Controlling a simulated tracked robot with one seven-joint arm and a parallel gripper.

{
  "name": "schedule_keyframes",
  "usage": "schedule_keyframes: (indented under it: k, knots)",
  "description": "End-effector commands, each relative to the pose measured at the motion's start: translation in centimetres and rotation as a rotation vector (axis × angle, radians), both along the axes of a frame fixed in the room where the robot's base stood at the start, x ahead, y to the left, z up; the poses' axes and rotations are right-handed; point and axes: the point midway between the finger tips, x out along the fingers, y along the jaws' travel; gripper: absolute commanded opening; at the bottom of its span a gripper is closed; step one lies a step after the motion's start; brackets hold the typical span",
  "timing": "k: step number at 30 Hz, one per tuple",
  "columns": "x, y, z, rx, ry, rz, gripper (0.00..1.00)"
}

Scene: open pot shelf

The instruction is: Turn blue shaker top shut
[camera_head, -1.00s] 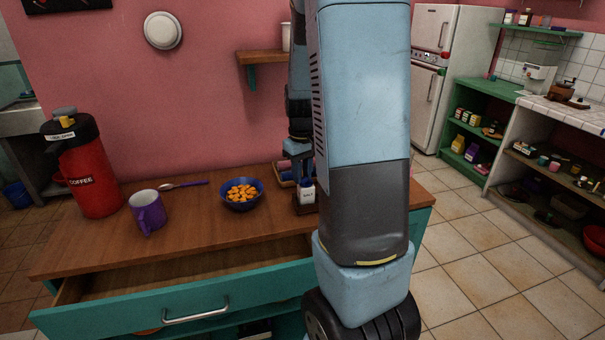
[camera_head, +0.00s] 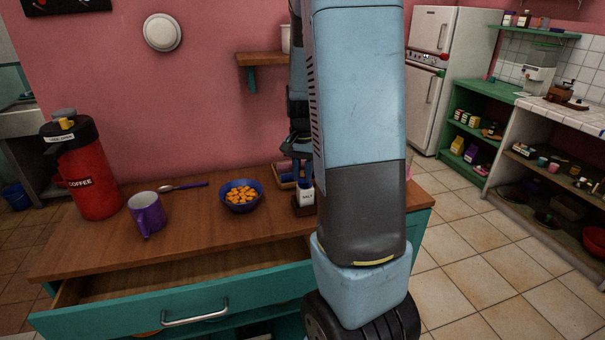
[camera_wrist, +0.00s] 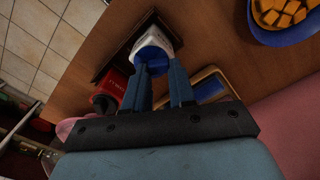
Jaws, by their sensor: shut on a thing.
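The white shaker (camera_wrist: 154,43) with a blue top (camera_wrist: 153,60) stands in a dark holder in the wrist view. In the head view the shaker (camera_head: 306,192) shows a SALT label, with its top hidden by my gripper. My gripper (camera_wrist: 155,73) comes at the shaker from above, its two blue fingers on either side of the blue top and shut on it. In the head view my gripper (camera_head: 300,168) is partly hidden by my arm.
The dark wooden holder (camera_head: 303,209) is on the counter. A red shaker (camera_wrist: 115,84) is close by, and a tray (camera_wrist: 209,84) lies right of the fingers. A blue bowl of orange pieces (camera_head: 241,205), purple mug (camera_head: 147,214) and coffee flask (camera_head: 88,175) stand left. The drawer (camera_head: 190,300) is open.

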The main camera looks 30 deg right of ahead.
Motion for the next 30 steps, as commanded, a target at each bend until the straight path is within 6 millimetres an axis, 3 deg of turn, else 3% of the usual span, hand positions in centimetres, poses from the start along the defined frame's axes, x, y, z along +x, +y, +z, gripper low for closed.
schedule_keyframes:
  k: [12, 29, 30]
  knots:
    - [0.01, -0.21, 0.01, 0.0, 0.0, -0.199, 0.0]
    - [0.01, -0.23, 0.01, 0.0, 0.0, -0.23, 0.0]
    - [0.01, -0.23, 0.01, 0.0, 0.0, -0.229, 0.26]
